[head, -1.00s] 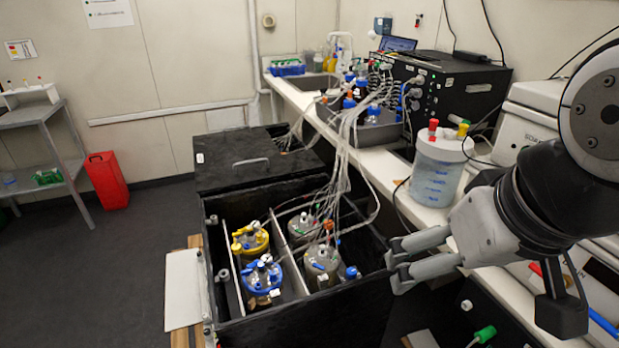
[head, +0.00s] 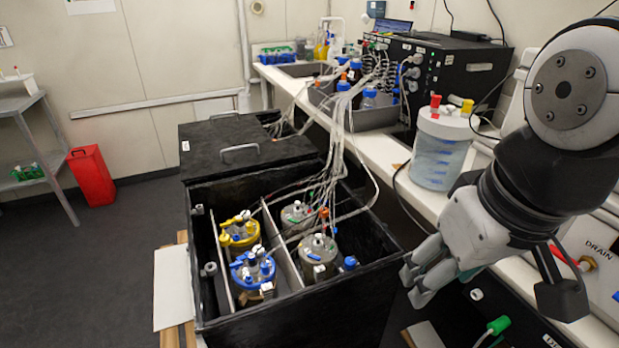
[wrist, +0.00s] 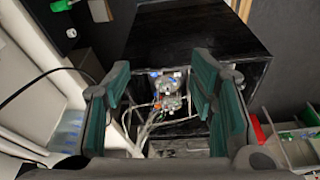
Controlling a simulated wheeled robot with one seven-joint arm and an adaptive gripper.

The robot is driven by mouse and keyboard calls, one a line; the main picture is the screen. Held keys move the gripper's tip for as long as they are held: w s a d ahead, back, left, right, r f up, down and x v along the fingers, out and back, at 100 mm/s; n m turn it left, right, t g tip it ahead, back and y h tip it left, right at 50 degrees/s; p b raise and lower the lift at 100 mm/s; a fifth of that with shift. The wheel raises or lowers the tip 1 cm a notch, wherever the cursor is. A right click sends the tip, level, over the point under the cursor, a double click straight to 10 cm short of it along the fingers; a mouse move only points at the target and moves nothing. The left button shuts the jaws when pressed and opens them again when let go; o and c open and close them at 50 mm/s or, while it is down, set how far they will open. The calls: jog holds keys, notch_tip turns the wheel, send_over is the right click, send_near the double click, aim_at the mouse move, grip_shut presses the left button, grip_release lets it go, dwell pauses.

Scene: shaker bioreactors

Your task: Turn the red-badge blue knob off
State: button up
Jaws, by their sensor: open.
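A blue knob-like part (head: 350,262) shows beside the front right vessel (head: 318,257) in the black shaker box (head: 290,315). I cannot make out a red badge on it. Small blue parts also sit on the blue-ringed vessel (head: 253,273) and the yellow-ringed vessel (head: 239,232). My gripper (head: 413,283) is open and empty, just right of the box's right wall, with its fingers pointing left and down. In the wrist view my gripper (wrist: 165,108) has its pads wide apart, with a vessel (wrist: 172,84) and tubes seen between them, apart from the pads.
Clear tubes run from the box to a black control unit (head: 440,90) on the white bench. A tub (head: 440,150) with red and yellow caps stands on the bench behind my gripper. A panel marked DRAIN (head: 600,262) is at the right.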

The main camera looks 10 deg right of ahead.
jog(key=w+n, duration=0.4)
jog(key=w, duration=0.4)
jog(key=n+g, duration=0.3)
jog(key=n, duration=1)
send_over(350, 261)
notch_tip(350, 261, down, 20)
notch_tip(350, 261, down, 13)
jog(key=shift+f, duration=0.15)
grip_shut()
